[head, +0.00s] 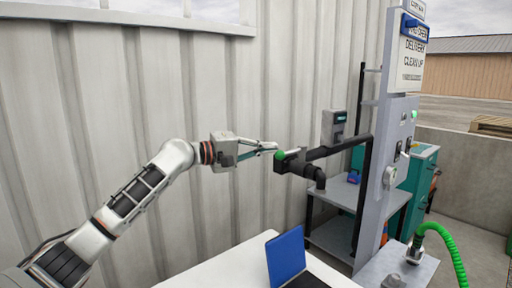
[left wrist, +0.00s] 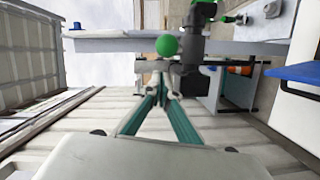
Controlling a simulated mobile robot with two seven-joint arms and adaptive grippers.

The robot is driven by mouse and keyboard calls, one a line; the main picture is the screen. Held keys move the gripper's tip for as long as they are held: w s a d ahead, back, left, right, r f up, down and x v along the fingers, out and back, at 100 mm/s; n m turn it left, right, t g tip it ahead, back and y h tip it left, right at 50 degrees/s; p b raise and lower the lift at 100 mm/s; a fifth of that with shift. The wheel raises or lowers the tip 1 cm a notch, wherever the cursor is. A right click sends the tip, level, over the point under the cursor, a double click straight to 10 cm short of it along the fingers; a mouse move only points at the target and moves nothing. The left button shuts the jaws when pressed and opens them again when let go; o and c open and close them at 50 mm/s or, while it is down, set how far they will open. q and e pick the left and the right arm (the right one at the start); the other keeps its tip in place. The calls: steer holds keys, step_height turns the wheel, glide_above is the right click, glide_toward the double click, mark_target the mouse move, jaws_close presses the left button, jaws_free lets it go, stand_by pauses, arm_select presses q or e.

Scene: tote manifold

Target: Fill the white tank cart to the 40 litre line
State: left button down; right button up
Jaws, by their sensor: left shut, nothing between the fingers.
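My left gripper (head: 274,147) is shut and empty, its fingertips close beside a round green knob (head: 280,155) on a black pipe fitting (head: 318,160). I cannot tell if they touch. In the left wrist view the shut fingertips (left wrist: 162,95) lie just below the green knob (left wrist: 167,46), with the black pipe (left wrist: 192,50) to their right. A white body (head: 225,268), seemingly the tank cart, stands at the bottom of the head view. Its blue lid (head: 286,255) is raised beside a dark opening. Its 40 litre line and any liquid level are not visible. My right gripper is out of view.
A grey post with a panel (head: 398,150) and a sign (head: 411,60) stands at right. A green hose (head: 450,250) curves at lower right. A grey shelf (head: 335,190) stands behind the pipe. A corrugated wall (head: 120,90) runs behind my left arm.

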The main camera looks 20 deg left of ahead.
arm_select(q)
steer(key=shift+s+d+f, duration=0.15)
steer(key=shift+s+d, duration=0.65)
steer(key=shift+d, duration=0.15)
